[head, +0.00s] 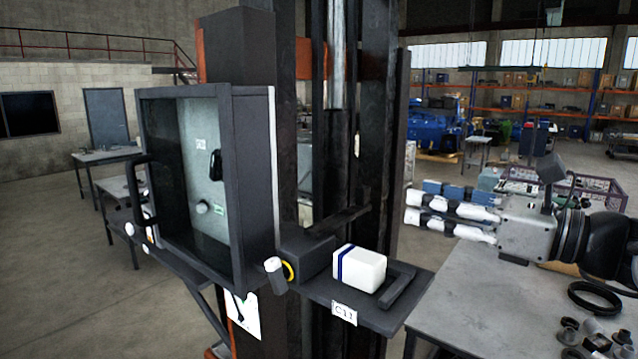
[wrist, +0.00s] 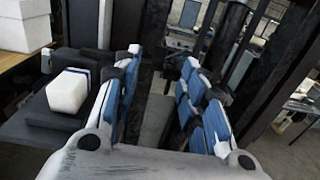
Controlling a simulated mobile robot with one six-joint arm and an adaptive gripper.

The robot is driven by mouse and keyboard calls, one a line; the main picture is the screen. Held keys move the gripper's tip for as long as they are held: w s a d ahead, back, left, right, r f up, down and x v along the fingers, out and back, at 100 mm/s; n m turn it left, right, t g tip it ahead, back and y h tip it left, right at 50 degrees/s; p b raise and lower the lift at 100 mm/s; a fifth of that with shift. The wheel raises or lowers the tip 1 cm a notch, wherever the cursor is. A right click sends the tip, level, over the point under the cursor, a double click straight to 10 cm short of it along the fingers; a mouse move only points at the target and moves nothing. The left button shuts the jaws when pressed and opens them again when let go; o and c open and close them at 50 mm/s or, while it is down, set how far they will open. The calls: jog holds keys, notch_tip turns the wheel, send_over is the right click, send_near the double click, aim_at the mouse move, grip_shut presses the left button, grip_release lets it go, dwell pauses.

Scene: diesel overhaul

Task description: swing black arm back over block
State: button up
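A white block (head: 360,268) with a dark blue stripe sits on a black shelf (head: 318,290) fixed to the column. A black arm-like bar (head: 343,221) slants up and back from the dark housing (head: 308,256) behind the block, not across its top. A black L-shaped piece (head: 400,286) lies on the shelf right of the block. My gripper (head: 408,208) points left, above the workbench, apart from the shelf. In the wrist view, my gripper (wrist: 162,58) is open and empty between blue-padded fingers. The white block (wrist: 68,90) stands left of them. I cannot clearly identify the arm there.
A dark cabinet (head: 253,180) is mounted left of the shelf. Tall black column rails (head: 377,120) rise behind it. A grey workbench (head: 490,290) at right carries a black ring (head: 593,298) and small parts. Open space shows between the column and my gripper.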

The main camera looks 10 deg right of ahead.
aim_at(368, 188)
jog(key=p+x, duration=0.1)
jog(key=x, duration=1.1)
jog(key=shift+w, duration=0.15)
grip_shut()
